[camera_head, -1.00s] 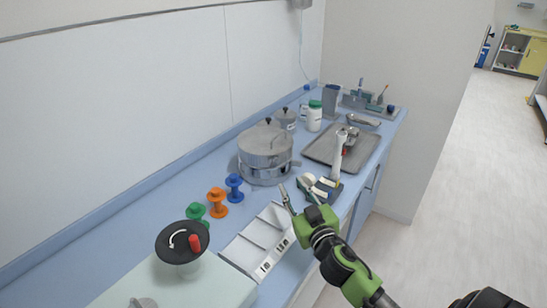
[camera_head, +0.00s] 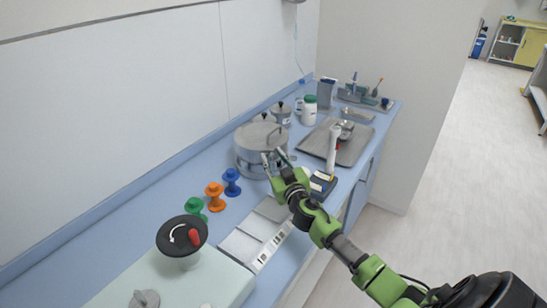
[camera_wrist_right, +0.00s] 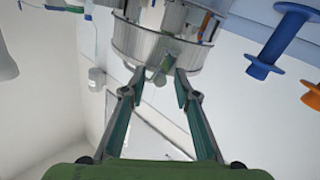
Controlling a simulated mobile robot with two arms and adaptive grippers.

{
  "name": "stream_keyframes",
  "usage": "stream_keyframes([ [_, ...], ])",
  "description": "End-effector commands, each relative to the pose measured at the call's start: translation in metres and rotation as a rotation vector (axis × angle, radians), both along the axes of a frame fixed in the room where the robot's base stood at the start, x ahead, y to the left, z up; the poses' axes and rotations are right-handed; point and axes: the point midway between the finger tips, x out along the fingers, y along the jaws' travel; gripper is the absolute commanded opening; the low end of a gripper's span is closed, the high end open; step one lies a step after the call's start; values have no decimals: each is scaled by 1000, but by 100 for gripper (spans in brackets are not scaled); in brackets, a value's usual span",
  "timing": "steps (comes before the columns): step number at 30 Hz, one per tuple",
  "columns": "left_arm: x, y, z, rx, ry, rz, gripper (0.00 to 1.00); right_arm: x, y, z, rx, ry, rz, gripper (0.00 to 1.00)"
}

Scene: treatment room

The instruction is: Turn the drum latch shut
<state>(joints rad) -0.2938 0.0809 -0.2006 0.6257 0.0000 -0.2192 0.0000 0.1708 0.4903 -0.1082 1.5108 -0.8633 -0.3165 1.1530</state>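The silver metal drum (camera_head: 252,160) stands upright on the blue counter with its lid on. In the right wrist view the drum (camera_wrist_right: 130,38) fills the top, and a small latch piece (camera_wrist_right: 160,66) sticks out from its side toward me. My right gripper (camera_head: 272,158) is at the drum's front right side. In the wrist view the right gripper (camera_wrist_right: 159,75) is open, with the latch piece between or just beyond its two fingertips; I cannot tell whether they touch it. In the head view the latch is hidden behind the gripper. My left gripper is not in view.
Green, orange (camera_head: 215,196) and blue (camera_head: 232,183) spools stand left of the drum. A metal tray (camera_head: 350,150), a white bottle (camera_head: 309,112) and a moka pot (camera_head: 281,114) stand beyond.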

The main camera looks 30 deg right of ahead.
Motion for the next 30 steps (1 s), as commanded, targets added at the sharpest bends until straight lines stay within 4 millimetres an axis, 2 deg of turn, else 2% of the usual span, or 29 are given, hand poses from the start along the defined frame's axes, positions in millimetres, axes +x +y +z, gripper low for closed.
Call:
stream_keyframes([
  [8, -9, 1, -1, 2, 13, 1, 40, 1, 0, 0, 0, 0, 1, 28],
  [12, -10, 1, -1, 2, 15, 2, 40, 1, 0, 0, 0, 0, 1, 0],
  [22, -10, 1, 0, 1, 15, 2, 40, 1, -2, -1, -24, 11, -6, 0],
  [30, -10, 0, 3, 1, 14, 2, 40, 2, 1, 0, -176, 64, -9, 0],
])
